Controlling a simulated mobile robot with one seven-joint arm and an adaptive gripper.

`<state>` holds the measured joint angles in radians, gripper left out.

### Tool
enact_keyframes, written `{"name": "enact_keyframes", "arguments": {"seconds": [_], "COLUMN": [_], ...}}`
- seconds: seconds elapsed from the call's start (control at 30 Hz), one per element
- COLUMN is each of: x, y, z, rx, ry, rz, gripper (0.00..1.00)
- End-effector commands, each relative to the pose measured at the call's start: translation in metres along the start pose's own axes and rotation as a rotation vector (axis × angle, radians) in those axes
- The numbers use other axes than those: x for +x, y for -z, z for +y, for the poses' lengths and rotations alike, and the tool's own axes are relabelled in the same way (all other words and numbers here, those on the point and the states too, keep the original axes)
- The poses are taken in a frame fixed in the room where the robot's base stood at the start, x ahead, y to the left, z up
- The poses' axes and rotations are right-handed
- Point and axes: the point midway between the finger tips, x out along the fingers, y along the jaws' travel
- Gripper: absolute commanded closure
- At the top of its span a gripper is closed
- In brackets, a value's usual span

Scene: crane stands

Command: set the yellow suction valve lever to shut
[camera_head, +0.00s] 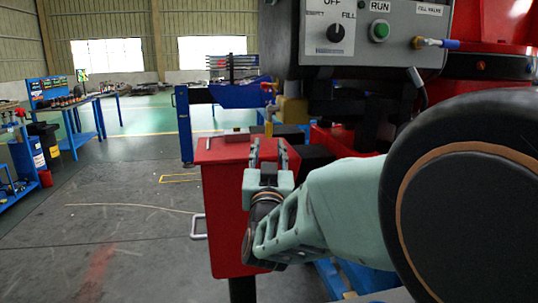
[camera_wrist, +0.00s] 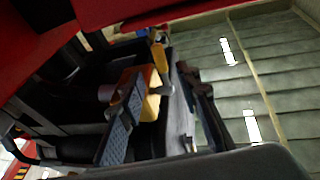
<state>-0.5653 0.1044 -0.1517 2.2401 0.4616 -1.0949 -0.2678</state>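A yellow lever (camera_head: 268,127) hangs roughly upright just beyond my gripper in the head view, beside a yellow valve body (camera_head: 291,108). In the wrist view the lever (camera_wrist: 159,54) and the yellow body (camera_wrist: 151,97) show between and beyond the fingers. My gripper (camera_head: 268,147) is over the red box, its fingers spread and pointing towards the lever. In the wrist view the gripper (camera_wrist: 160,78) is open, with nothing clearly held. I cannot tell whether a finger touches the lever. The valve's lower part is partly hidden by a finger.
A grey control box (camera_head: 372,35) with a selector knob, a green button and a blue-handled fill valve (camera_head: 437,43) hangs above right. A red box (camera_head: 226,165) stands below my gripper. A blue post (camera_head: 184,125) stands behind. The floor at left is open.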

Motion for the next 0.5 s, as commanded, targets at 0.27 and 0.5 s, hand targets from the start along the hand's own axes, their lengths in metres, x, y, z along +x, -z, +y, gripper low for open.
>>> {"name": "enact_keyframes", "arguments": {"seconds": [0.27, 0.5], "x": [-0.023, -0.024], "y": [0.000, 0.000], "z": [-0.001, 0.000], "rx": [0.001, 0.000], "ry": [0.001, 0.001], "rz": [0.001, 0.001], "gripper": [0.69, 0.69]}}
